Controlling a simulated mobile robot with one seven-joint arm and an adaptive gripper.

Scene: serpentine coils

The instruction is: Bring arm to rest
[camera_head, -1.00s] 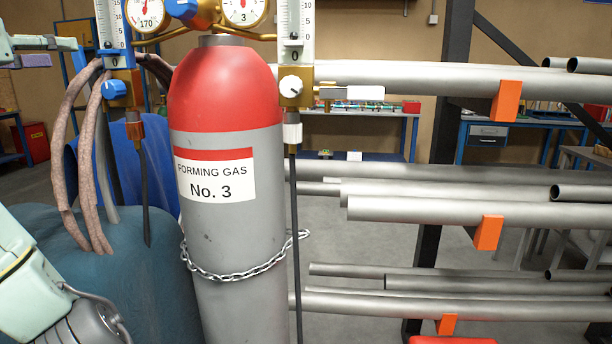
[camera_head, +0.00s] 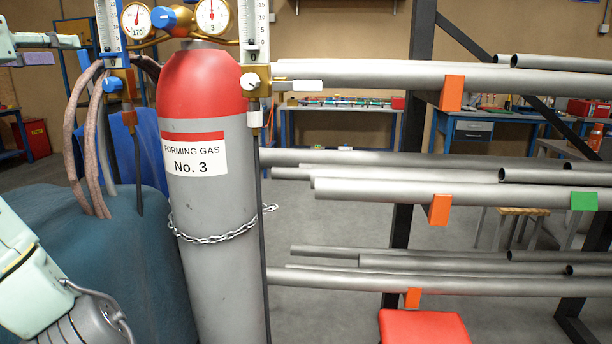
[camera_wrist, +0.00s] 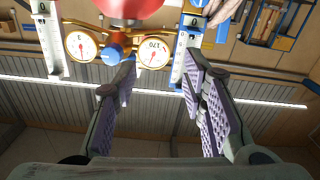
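My gripper (camera_head: 62,49) shows at the upper left edge of the head view, left of the gas gauges. In the wrist view my gripper (camera_wrist: 158,68) has its two purple-padded fingers well apart, with nothing between the pads. Beyond the fingertips, the wrist view shows, upside down, two round gauges, one reading 3 (camera_wrist: 82,45) and one reading 170 (camera_wrist: 152,52). Part of my arm (camera_head: 35,275) is at the lower left of the head view. The fingers look apart from the gauges; the exact gap is unclear.
A chained grey and red gas cylinder (camera_head: 210,250) labelled No. 3 stands near my arm. Hoses (camera_head: 82,145) and a blue-green rounded body (camera_head: 110,260) are beside it. A rack of long pipes (camera_head: 400,193) fills the right. A red stool seat (camera_head: 425,328) is below. Workbenches stand behind.

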